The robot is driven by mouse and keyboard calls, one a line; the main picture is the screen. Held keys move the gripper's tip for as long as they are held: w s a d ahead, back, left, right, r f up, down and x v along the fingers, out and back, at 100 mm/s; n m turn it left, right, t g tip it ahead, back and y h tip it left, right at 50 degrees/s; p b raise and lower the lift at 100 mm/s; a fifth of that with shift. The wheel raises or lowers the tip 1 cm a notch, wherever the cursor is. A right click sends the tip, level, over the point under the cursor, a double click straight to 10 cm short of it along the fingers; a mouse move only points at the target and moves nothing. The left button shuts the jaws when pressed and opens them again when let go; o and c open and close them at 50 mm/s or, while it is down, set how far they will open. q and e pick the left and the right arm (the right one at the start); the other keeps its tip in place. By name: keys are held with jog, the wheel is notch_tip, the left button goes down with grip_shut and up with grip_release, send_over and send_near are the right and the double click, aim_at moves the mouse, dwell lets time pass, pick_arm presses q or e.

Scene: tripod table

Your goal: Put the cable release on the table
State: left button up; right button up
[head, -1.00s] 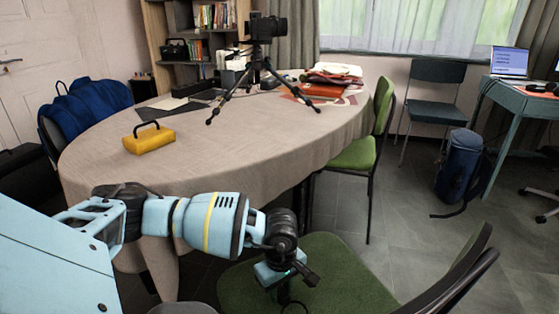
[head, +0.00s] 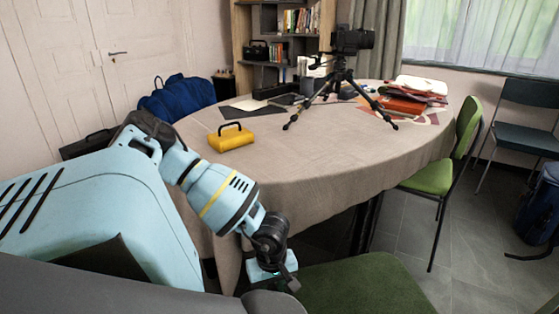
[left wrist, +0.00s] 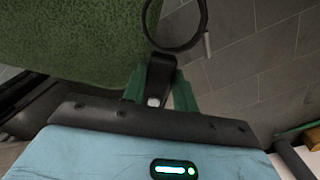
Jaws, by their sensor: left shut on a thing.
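The cable release (left wrist: 161,70) is a small black body with a thin black cable looped above it and a metal tip at the cable's end, in the left wrist view. My left gripper (left wrist: 158,93) is shut on its body between green fingers. In the head view my left gripper (head: 284,278) hangs low in front of the table, by the green chair seat; the cable release is not clear there. The table (head: 300,160) is oval with a beige cloth, and its top lies beyond and above the gripper. My right gripper is not in view.
On the table stand a yellow case (head: 231,138), a camera on a tripod (head: 342,80), dark flat sheets (head: 243,107) and a pile of folders (head: 410,100). The near and middle tabletop is bare. A green chair seat (head: 365,285) is close by the gripper.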

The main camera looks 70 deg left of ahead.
pick_arm(q)
jog(key=w+d+r+m, duration=0.6)
jog(key=d+r+m, duration=0.2)
jog(key=d, duration=0.4)
jog(key=w+d+r+m, duration=0.7)
jog(key=d+r+m, duration=0.2)
jog(key=d+r, duration=0.2)
jog(key=shift+d+m, duration=0.3)
jog(key=shift+d, duration=0.85)
